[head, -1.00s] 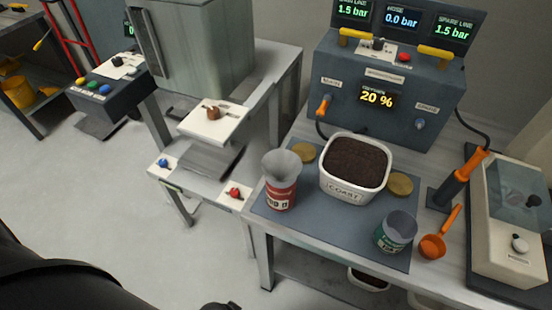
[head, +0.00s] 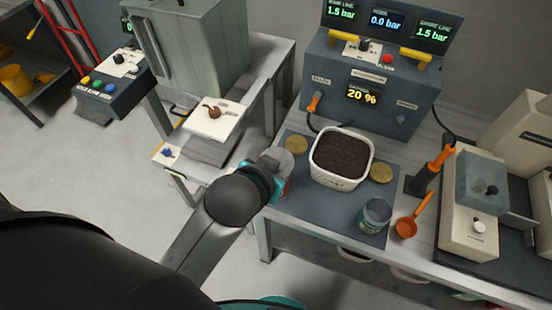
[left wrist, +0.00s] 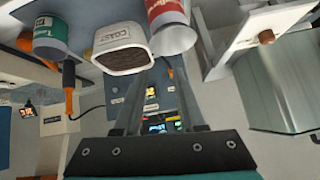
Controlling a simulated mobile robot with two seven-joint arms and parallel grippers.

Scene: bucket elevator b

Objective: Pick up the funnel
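The funnel (head: 281,158) is a grey cone standing in the mouth of a red-labelled can (head: 285,186) at the left edge of the blue-grey mat. In the left wrist view the picture is inverted, and the funnel (left wrist: 173,40) hangs below the red can (left wrist: 166,13). My left gripper (head: 271,163) is close beside the funnel in the head view, and my wrist hides part of the can. In the left wrist view the fingers of my left gripper (left wrist: 160,78) are apart with nothing between them. My right gripper is not in view.
A white tub of dark grounds (head: 341,158) stands just right of the funnel, with gold discs beside it. A green can (head: 375,215) and an orange scoop (head: 407,228) are at the front right. The machine stand (head: 213,125) is close on the left.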

